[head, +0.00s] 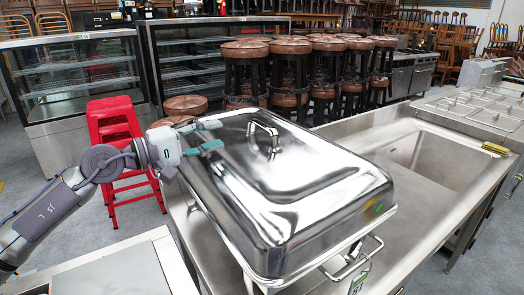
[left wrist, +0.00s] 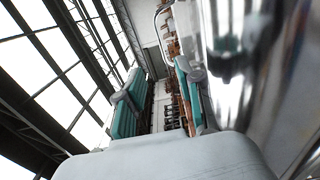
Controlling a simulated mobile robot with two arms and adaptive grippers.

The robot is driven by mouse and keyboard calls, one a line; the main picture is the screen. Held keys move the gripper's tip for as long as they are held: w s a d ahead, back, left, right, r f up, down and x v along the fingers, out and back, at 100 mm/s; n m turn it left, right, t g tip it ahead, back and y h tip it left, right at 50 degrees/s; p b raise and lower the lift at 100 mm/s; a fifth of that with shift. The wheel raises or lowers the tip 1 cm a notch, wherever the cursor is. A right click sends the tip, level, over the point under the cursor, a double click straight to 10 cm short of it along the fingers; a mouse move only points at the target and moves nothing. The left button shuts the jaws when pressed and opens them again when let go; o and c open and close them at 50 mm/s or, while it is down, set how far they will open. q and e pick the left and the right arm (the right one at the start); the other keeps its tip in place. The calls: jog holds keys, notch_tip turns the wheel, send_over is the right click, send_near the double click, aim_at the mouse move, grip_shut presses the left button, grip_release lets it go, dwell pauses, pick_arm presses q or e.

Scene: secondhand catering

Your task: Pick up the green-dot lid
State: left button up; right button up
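The green-dot lid (head: 300,190) is a large shiny chrome cover with a green dot at its near right corner. It sits on a rectangular chafing dish on the steel counter. Its loop handle (head: 265,138) stands on top, toward the back. My left gripper (head: 218,135) is beside the lid's far left side, left of the handle, with its teal-padded fingers apart and nothing between them. In the left wrist view the open fingers (left wrist: 160,90) show a gap, with the reflective lid (left wrist: 250,60) close on the right. Whether a finger touches the lid is unclear. My right gripper is not in view.
A steel sink counter (head: 440,160) extends to the right of the dish. Stacked brown-topped stools (head: 300,60) and glass display cases (head: 75,80) stand behind. A red step stool (head: 120,140) stands on the floor at left.

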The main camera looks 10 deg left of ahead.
pick_arm(q)
jog(key=p, duration=0.3)
send_near(262, 123)
jog(key=x, duration=0.4)
jog(key=shift+a+r, duration=0.1)
jog(key=shift+r, duration=0.2)
jog(key=shift+w+d+f+p, duration=0.15)
jog(key=shift+w+d+p, duration=0.15)
jog(key=shift+w+d, duration=0.1)
jog(key=shift+w+d+p, duration=0.1)
jog(key=shift+d+p, duration=0.1)
jog(key=shift+p, duration=0.15)
jog(key=p+x, duration=0.2)
jog(key=x, duration=0.1)
jog(key=shift+w+d+f+p, duration=0.1)
jog(key=shift+w+d+p, duration=0.05)
jog(key=shift+d+p, duration=0.15)
jog(key=shift+w+d+f, duration=0.25)
jog(key=shift+w+d, duration=0.1)
jog(key=shift+d, duration=0.05)
jog(key=shift+a, duration=0.1)
jog(key=shift+c, duration=1.1)
grip_shut()
